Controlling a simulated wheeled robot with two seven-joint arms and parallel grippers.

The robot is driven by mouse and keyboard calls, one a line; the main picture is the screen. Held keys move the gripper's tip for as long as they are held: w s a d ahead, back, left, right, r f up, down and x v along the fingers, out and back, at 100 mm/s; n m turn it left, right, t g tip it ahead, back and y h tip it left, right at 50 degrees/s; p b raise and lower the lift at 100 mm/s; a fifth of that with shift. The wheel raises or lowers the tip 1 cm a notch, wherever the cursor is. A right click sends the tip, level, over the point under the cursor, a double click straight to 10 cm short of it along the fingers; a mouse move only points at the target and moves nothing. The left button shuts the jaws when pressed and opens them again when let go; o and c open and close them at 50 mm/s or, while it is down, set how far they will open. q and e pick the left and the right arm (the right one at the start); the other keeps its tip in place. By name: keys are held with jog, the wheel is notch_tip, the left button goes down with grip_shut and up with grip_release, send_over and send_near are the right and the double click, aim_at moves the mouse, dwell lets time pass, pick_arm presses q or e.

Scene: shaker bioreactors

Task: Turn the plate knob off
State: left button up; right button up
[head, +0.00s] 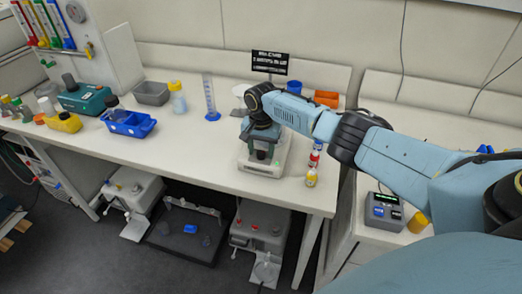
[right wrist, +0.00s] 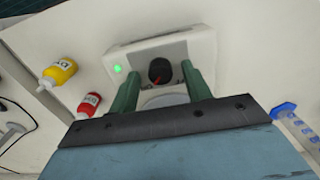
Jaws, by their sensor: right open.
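The plate (head: 259,168) is a white device near the front edge of the bench, with its front panel facing me. In the right wrist view, its black round knob (right wrist: 160,70) has a red mark, and a green light (right wrist: 118,69) glows left of it. My right gripper (head: 262,140) is above the plate, pointing down at the knob. The right wrist view shows its two green fingers (right wrist: 161,78) open, one to each side of the knob in the picture, with gaps; I cannot tell how far above it they are. My left gripper is not in view.
A yellow bottle (right wrist: 60,70) and a red bottle (right wrist: 89,103) stand beside the plate. A measuring cylinder (head: 210,98) and a grey tub (head: 151,93) stand left on the bench. A blue tray (head: 130,124) is farther left. Bench space between tray and plate is clear.

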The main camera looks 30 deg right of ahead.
jog(key=shift+f, duration=0.15)
jog(key=shift+c, duration=0.3)
jog(key=c, duration=0.9)
jog(key=shift+n, duration=0.4)
jog(key=n+p, duration=0.1)
jog(key=n, duration=0.1)
jog(key=shift+n, duration=0.3)
jog(key=n+p, duration=0.1)
jog(key=n, duration=0.3)
jog(key=shift+n, duration=0.3)
jog(key=n, duration=0.5)
jog(key=shift+n, duration=2.5)
